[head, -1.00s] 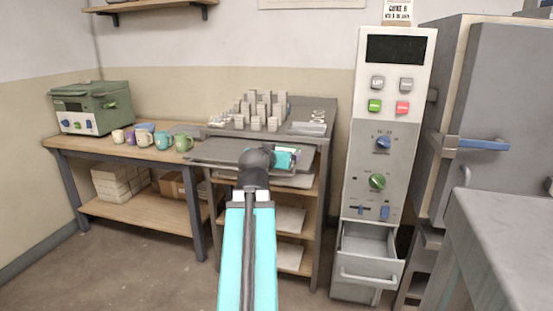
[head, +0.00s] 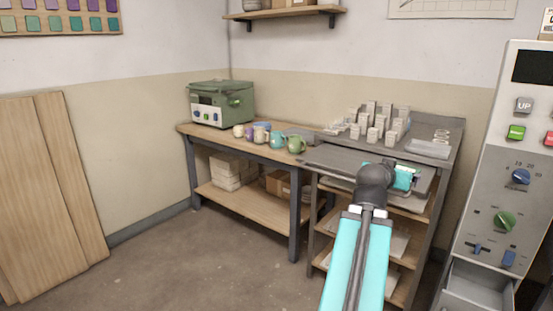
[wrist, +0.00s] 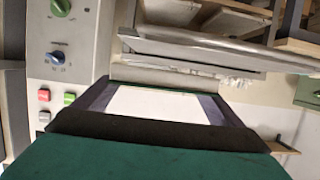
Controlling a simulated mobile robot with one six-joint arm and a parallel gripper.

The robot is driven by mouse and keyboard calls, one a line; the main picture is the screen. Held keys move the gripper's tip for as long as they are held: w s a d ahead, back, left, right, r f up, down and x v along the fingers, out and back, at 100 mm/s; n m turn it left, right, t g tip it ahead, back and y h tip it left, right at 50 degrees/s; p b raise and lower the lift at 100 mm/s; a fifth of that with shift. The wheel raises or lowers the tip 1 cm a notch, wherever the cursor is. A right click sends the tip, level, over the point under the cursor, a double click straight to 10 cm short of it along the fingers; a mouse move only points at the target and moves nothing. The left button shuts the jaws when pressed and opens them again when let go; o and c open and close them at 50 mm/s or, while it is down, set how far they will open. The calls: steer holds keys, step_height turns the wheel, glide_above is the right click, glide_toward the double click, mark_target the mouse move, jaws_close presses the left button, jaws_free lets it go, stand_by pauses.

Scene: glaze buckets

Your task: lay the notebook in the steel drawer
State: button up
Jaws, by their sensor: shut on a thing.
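My gripper (wrist: 168,90) is seen close up in the wrist view, with its two dark fingers on either side of a flat, pale thing. I take this to be the notebook (wrist: 155,106); it shows a white face with a thin green edge, and my fingers are shut on it. In the head view my wrist hides the fingers and most of what they hold, in front of the shelf rack. The steel drawer (head: 478,290) is at the bottom right of the head view, pulled open under the control panel and partly cut off by the picture's edge.
The grey control panel (head: 497,195) stands at the right. The shelf rack (head: 440,200) carries several pale blocks. A wooden bench (head: 225,141) to its left holds mugs and a green machine (head: 222,104). Boards (head: 50,190) lean at the far left. Open floor lies in front.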

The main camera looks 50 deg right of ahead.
steer(key=shift+w, duration=0.1)
